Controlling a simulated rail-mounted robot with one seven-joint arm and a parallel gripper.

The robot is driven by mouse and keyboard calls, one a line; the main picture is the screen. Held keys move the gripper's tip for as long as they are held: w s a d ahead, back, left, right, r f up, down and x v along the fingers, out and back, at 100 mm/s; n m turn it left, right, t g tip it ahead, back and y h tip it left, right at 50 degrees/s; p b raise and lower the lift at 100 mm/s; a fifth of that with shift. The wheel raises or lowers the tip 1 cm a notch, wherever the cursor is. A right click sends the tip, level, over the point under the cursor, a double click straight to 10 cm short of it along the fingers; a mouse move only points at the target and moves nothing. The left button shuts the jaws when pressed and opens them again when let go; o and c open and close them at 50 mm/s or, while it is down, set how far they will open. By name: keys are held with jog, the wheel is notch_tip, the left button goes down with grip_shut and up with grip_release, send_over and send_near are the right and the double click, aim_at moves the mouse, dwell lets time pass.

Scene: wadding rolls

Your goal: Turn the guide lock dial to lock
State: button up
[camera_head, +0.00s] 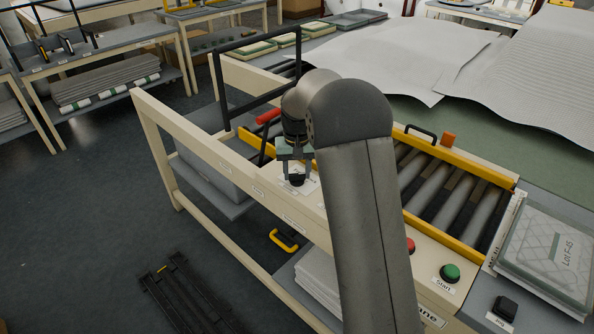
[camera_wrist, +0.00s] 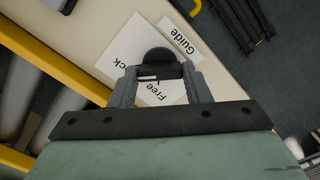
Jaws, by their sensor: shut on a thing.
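The guide lock dial (camera_wrist: 157,60) is a round black knob on a white plate (camera_wrist: 120,49) with the words "Free" and a partly hidden word ending in "ck". A "Guide" label (camera_wrist: 180,36) sits beside the plate. My gripper (camera_wrist: 160,73) is shut on the dial, with one finger on each side of it. In the head view my gripper (camera_head: 297,176) points down at the dial (camera_head: 297,180) on the cream front panel. The dial's pointer direction is hard to tell because the fingers and the bar between them cover part of it.
Rollers (camera_head: 437,195) lie between yellow rails right of my arm. A green start button (camera_head: 450,272) and a red button (camera_head: 410,245) sit on the front panel. A red-handled lever (camera_head: 268,116) stands close behind my gripper. A quilted pad (camera_head: 548,258) lies at right.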

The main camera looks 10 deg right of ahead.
aim_at(297, 174)
jog(key=o, duration=1)
notch_tip(297, 174, up, 18)
jog(key=shift+f+b, duration=0.25)
jog(key=shift+b, duration=0.1)
jog(key=shift+n+t, duration=0.3)
jog(key=shift+n, duration=0.5)
jog(key=s+f, duration=0.4)
jog(key=s, duration=0.8)
jog(key=s+f, duration=0.4)
jog(key=s, duration=0.7)
jog(key=s+a+f, duration=0.1)
jog(key=s+f, duration=0.4)
jog(key=s, duration=0.7)
jog(key=shift+s, duration=0.35)
